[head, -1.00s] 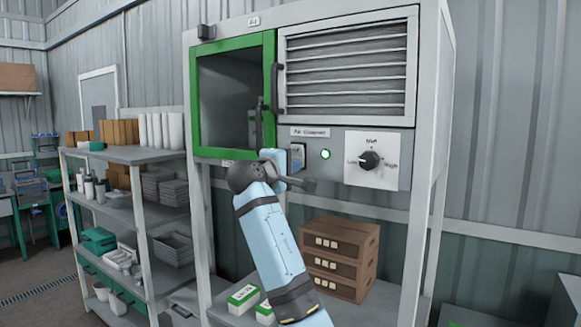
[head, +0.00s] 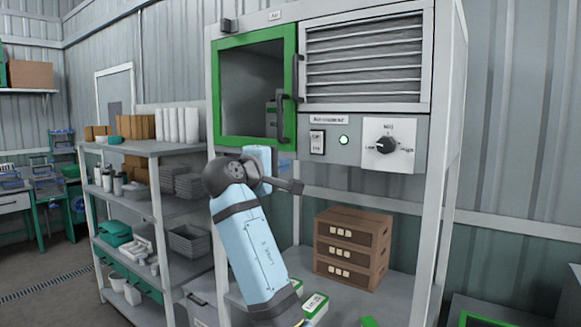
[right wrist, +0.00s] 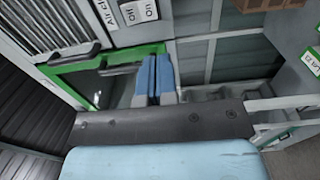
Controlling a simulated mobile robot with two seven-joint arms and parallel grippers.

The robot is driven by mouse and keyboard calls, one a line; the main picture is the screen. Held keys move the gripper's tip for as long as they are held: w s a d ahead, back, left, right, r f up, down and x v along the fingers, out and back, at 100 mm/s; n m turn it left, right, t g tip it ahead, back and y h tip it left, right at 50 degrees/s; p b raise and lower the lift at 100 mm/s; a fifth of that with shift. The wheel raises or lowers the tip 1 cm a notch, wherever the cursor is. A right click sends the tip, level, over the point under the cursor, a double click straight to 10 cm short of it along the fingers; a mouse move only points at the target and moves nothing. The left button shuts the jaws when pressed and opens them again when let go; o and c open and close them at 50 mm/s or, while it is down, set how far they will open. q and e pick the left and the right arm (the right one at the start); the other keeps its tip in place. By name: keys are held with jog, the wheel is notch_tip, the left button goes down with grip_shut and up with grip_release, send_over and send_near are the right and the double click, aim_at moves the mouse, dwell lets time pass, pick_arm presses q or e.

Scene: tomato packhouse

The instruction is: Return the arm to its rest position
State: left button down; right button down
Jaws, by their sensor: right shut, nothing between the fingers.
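My right gripper (head: 262,160) is raised in front of the tall grey cabinet (head: 440,150), below its green-framed door (head: 218,90) and left of the small switch (head: 317,141). It is apart from the switch. In the right wrist view its two blue fingers (right wrist: 154,65) are together with nothing between them, and the green door frame (right wrist: 75,62) lies behind them. Right of the switch are a lit green lamp (head: 344,140) and a dark knob (head: 387,145) on a white plate. My left gripper is not in view.
A grey shelf rack (head: 150,150) with trays, boxes and white rolls stands left of the cabinet. Brown crates (head: 352,248) are stacked on the cabinet's lower shelf, with small green-and-white boxes (head: 315,305) near my forearm. Floor shows at the far left.

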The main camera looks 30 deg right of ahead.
jog(key=shift+s+a, duration=0.2)
jog(key=shift+a, duration=0.1)
